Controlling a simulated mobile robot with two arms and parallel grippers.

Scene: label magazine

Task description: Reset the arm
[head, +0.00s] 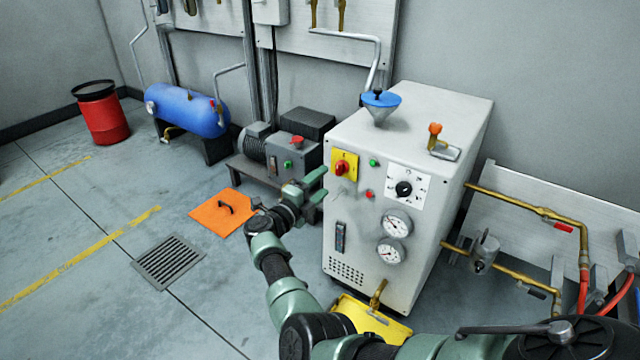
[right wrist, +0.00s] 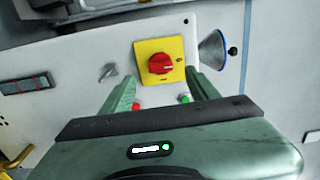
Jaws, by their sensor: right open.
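My right arm reaches in from the lower right in the head view. Its green gripper (head: 320,186) is open and empty, just left of the front of the grey cabinet (head: 362,255). In the right wrist view the two fingers (right wrist: 163,88) stand apart, pointing toward the cabinet's panel. A red rotary knob (head: 340,168) on a yellow plate (head: 351,158) shows on that panel. In the right wrist view the knob (right wrist: 161,63) appears between the fingertips; I cannot tell the distance, but nothing is held. My left gripper is not in view.
The panel carries a black dial (head: 404,188), a green button (head: 373,163), a red button (head: 370,194) and gauges (head: 397,225). A blue-rimmed funnel (head: 380,108) is on top. A motor unit (head: 290,150) stands close behind the gripper. Floor at left is mostly clear.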

